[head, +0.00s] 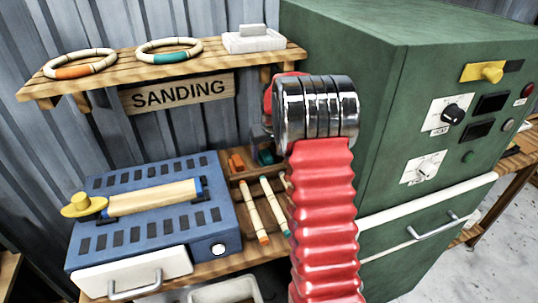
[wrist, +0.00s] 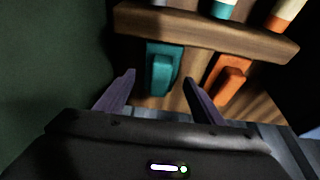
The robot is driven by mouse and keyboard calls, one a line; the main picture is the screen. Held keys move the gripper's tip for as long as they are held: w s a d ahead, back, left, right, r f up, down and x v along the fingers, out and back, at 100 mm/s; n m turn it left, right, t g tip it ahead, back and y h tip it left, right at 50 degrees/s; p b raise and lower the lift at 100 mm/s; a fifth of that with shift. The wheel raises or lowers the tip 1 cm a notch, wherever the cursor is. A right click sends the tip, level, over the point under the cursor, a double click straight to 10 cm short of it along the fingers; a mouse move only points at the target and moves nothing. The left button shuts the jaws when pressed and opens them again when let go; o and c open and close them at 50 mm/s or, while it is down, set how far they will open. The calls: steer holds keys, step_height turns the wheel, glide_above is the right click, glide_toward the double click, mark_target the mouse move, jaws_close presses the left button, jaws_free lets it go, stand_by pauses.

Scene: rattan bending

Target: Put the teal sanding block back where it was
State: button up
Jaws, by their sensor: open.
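The teal sanding block (wrist: 163,70) lies in the wooden rack (wrist: 210,30), just behind its front rail in the wrist view. It also shows small in the head view (head: 265,157), partly hidden by my arm. My gripper (wrist: 158,78) is open, with one finger to each side of the teal block in the picture. I cannot tell whether the fingers touch it or how far apart in depth they are.
An orange block (wrist: 230,77) lies right of the teal one, close to my right finger. Rattan poles (head: 256,212) with coloured ends lie in the rack. A green cabinet (head: 335,60) stands close on the right, a blue machine (head: 150,220) on the left. A shelf (head: 200,62) hangs above.

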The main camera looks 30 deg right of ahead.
mark_target(268, 158)
steer(key=v, duration=0.5)
steer(key=shift+s+r, duration=0.2)
steer(key=shift+r, duration=0.2)
steer(key=shift+a, duration=0.1)
